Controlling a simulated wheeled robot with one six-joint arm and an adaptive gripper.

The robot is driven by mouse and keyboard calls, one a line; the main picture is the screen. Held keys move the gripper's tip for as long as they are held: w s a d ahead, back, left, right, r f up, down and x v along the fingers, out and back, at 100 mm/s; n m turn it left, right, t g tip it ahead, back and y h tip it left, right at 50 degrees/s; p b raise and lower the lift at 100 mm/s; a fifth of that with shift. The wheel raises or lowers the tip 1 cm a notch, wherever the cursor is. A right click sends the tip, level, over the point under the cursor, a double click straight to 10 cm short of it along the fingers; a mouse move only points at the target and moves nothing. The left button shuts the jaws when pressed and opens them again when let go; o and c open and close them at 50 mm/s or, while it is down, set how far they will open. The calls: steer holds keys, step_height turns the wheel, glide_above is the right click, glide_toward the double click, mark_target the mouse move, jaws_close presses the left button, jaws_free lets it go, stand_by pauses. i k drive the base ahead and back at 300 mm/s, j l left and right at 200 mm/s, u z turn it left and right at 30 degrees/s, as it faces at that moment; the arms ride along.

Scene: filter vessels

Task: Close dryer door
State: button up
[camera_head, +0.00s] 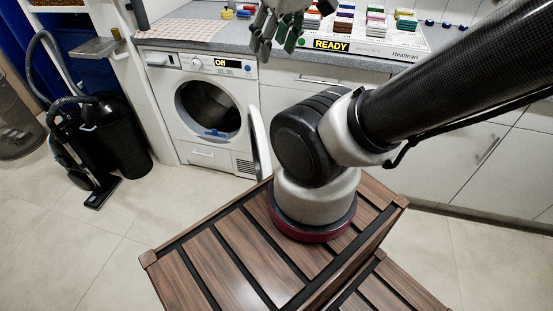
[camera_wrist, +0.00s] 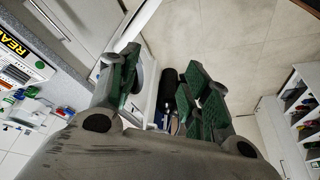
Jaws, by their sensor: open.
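The white dryer (camera_head: 172,110) stands under the counter at the left of the head view, its display reading "Off". Its door (camera_head: 259,142) is swung wide open to the right and shows nearly edge-on. The round dark drum opening (camera_head: 206,104) is uncovered, with a small blue item at its lower rim. My gripper (camera_head: 276,32) is above the counter edge, up and right of the opening, apart from the door in this view. The gripper also shows in the wrist view (camera_wrist: 161,82), fingers spread with green pads. White curved parts behind the fingers are partly hidden there.
A heating device (camera_head: 372,45) reading "READY" sits on the counter (camera_head: 235,38) with several coloured blocks. A black vacuum cleaner (camera_head: 110,135) stands left of the dryer. White cabinets (camera_head: 455,150) line the right. Tiled floor (camera_head: 185,215) in front of the dryer is clear.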

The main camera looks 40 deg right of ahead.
mark_target(259, 145)
steer(key=k+l, duration=0.1)
steer(key=l, duration=0.35)
steer(key=k+l+u, duration=0.1)
steer(key=l, duration=0.3)
steer(key=k+l, duration=0.1)
steer(key=l, duration=0.35)
steer(key=k+l, duration=0.1)
steer(key=l, duration=0.3)
steer(key=k+j, duration=0.15)
steer(key=j, duration=0.15)
steer(key=k+j+z, duration=0.15)
steer(key=j, duration=0.15)
